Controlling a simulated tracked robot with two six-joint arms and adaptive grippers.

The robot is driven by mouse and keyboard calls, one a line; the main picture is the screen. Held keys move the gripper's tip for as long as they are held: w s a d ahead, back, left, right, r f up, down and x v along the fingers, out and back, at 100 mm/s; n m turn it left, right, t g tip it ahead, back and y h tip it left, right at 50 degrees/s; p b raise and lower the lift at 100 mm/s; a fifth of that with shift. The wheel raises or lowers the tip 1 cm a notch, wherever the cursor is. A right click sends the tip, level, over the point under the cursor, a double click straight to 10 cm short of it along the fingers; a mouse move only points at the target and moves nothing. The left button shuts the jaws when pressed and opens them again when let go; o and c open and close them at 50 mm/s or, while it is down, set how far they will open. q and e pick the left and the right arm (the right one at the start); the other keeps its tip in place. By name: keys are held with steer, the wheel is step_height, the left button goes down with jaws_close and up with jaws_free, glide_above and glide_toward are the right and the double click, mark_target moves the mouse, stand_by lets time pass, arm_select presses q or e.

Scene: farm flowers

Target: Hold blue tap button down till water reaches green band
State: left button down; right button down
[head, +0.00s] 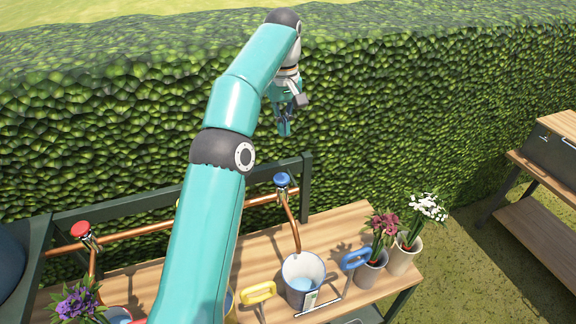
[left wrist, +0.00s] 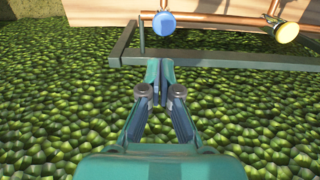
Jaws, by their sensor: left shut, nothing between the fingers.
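The blue tap button (head: 282,180) sits on top of a copper pipe that curves down over a white pot (head: 289,268). Light blue water (head: 301,284) shows low inside the pot. A small label with some green is on the pot's front; a green band cannot be made out clearly. My left gripper (head: 284,132) is shut and empty, pointing down in the air above the blue button, apart from it. In the left wrist view its fingertips (left wrist: 160,66) are together, with the blue button (left wrist: 163,23) just beyond them. My right gripper is not in view.
A red tap button (head: 80,229) is at the left and a yellow one (left wrist: 287,32) shows in the left wrist view. Potted flowers (head: 372,268) stand right of the pot. A hedge (head: 400,120) rises behind the bench.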

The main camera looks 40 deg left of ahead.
arm_select(q)
steer(key=shift+s+a, duration=0.1)
steer(key=shift+s, duration=0.05)
steer(key=b, duration=0.3)
glide_toward(281, 177)
step_height(281, 177, down, 6)
steer(key=shift+s+r+b, duration=0.1)
steer(key=shift+r+b, duration=0.05)
steer(key=shift+b, duration=0.25)
steer(key=shift+f, duration=0.85)
